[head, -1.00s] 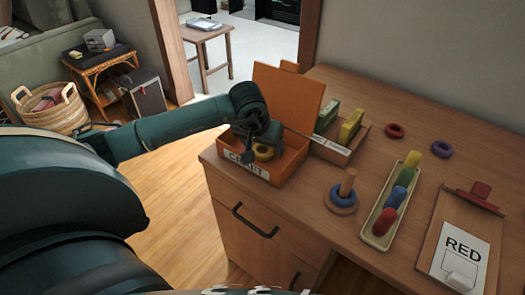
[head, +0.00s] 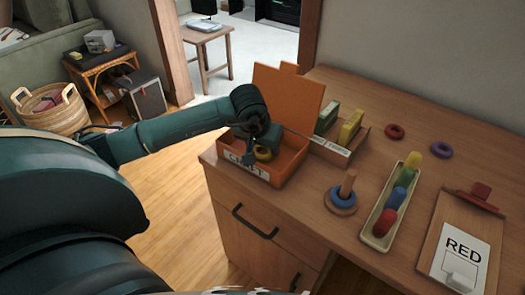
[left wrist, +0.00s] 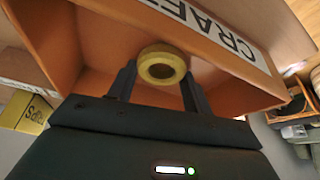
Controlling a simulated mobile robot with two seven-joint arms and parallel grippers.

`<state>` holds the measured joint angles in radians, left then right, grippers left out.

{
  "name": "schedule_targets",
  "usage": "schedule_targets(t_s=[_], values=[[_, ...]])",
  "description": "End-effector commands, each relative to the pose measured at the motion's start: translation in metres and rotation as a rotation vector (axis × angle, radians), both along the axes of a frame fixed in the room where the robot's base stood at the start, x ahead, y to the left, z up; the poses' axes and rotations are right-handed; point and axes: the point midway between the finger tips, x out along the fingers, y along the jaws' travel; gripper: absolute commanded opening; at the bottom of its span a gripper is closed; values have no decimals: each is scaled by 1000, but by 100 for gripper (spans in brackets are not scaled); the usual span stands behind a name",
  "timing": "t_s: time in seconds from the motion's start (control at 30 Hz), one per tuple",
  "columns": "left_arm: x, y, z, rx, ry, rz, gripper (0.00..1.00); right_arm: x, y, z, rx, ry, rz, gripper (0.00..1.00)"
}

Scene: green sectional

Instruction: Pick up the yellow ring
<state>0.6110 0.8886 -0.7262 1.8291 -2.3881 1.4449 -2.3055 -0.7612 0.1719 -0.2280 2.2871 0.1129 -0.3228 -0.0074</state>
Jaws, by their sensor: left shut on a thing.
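The yellow ring (head: 263,154) is inside the orange box labelled CRAFT (head: 292,160), near its front wall. My left gripper (head: 256,146) reaches down into the box from above. In the left wrist view the yellow ring (left wrist: 162,66) sits between the two dark fingers (left wrist: 158,82), and the gripper is shut on it. The ring is still within the box walls. Whether it touches the box floor cannot be told. My right gripper is not in view.
The box lid stands open at the back. Beside it is a tray with green and yellow blocks (head: 350,128). A peg with a blue ring (head: 342,198), a long tray (head: 367,237), red ring (head: 394,131), purple ring (head: 441,150) and RED clipboard (head: 427,262) lie to the right.

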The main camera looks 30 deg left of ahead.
Motion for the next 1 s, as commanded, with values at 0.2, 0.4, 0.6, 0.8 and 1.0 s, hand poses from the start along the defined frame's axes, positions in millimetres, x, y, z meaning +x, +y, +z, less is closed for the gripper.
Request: schedule_targets(t_s=[0.2,0.4,0.6,0.8,1.0], values=[[1,0,9,0,-2,0,29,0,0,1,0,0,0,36],[1,0,48,1,-7,0,29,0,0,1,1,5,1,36],[1,0,84,1,-4,0,29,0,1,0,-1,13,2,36],[0,0,99,0,0,0,29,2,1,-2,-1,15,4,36],[0,0,100,0,0,0,29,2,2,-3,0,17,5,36]])
